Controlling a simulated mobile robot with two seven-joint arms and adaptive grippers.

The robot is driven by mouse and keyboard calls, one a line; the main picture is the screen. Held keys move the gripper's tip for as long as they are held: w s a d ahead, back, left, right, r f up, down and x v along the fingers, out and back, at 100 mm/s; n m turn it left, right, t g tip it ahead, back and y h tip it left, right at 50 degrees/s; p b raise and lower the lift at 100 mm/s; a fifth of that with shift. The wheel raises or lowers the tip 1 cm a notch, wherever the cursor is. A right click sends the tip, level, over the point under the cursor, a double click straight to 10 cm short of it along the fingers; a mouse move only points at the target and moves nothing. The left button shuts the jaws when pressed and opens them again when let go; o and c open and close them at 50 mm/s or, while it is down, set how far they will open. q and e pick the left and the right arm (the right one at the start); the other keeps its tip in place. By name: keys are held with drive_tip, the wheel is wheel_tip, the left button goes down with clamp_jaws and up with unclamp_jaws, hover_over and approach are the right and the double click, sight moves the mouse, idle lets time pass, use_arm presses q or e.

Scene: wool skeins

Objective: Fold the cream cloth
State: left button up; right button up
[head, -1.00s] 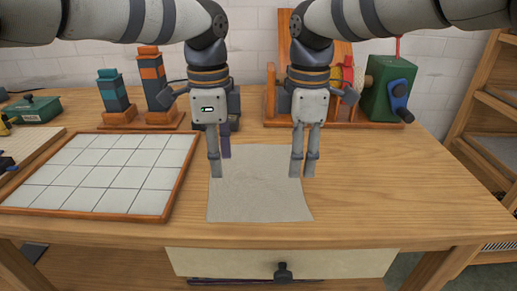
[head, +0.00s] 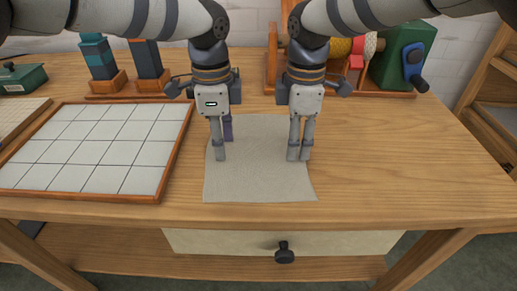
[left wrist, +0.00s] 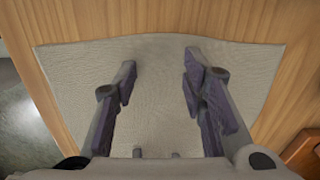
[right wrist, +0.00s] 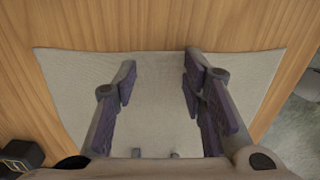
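The cream cloth (head: 258,170) lies flat on the wooden table near its front edge, as a single unfolded sheet. It also shows between the fingers in the left wrist view (left wrist: 160,85) and in the right wrist view (right wrist: 160,85). My left gripper (head: 223,150) points down over the cloth's left side, open and empty. My right gripper (head: 300,157) points down over its right side, also open and empty. Both wrist views show the fingers spread with only cloth beneath. Whether the fingertips touch the cloth is unclear.
A wood-framed white tiled board (head: 177,150) lies left of the cloth. Two stands with dark spools (head: 147,60) and a green-boxed winder (head: 405,50) stand at the back. The table (head: 390,150) is clear right of the cloth. A drawer (head: 220,241) is below.

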use_arm(q)
drive_tip(key=shift+f, duration=0.25)
use_arm(e)
drive_tip(key=shift+f, duration=0.25)
use_arm(q)
drive_tip(key=shift+f, duration=0.15)
drive_tip(key=shift+c, duration=0.5)
use_arm(e)
drive_tip(key=shift+f, duration=0.15)
drive_tip(key=shift+c, duration=0.5)
use_arm(q)
drive_tip(key=shift+s, duration=0.1)
drive_tip(key=shift+c, duration=1.2)
use_arm(e)
drive_tip(key=shift+s, duration=0.1)
drive_tip(key=shift+c, duration=1.2)
use_arm(q)
drive_tip(key=c, duration=0.5)
use_arm(e)
drive_tip(key=shift+f, duration=0.1)
drive_tip(key=c, duration=0.5)
use_arm(q)
drive_tip(key=shift+f, duration=0.15)
clamp_jaws()
use_arm(e)
clamp_jaws()
drive_tip(key=shift+f, duration=0.1)
